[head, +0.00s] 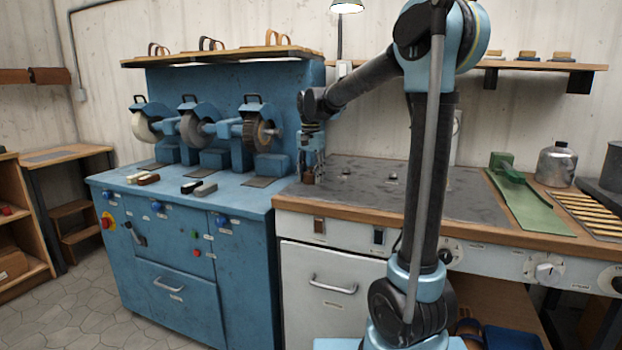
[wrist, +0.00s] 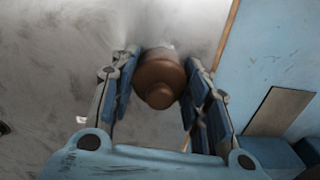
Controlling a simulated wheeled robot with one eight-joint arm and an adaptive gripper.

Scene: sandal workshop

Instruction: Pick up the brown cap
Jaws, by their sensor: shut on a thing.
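The brown cap (wrist: 160,80) is a rounded brown piece with a smaller knob on top. In the wrist view it sits between the two fingers of my gripper (wrist: 158,92), which is shut on it. In the head view my gripper (head: 312,165) points down over the left end of the grey worktop (head: 400,190), near the blue machine. The cap shows there only as a small brown spot (head: 308,178) at the fingertips. I cannot tell whether it touches the worktop.
The blue grinding machine (head: 165,240) stands close on the left, with wheels and small blocks on its top. Small grey pieces (head: 346,171) lie on the worktop. A green sheet (head: 535,210) and a metal pot (head: 556,165) are at the right. My arm hides part of the worktop.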

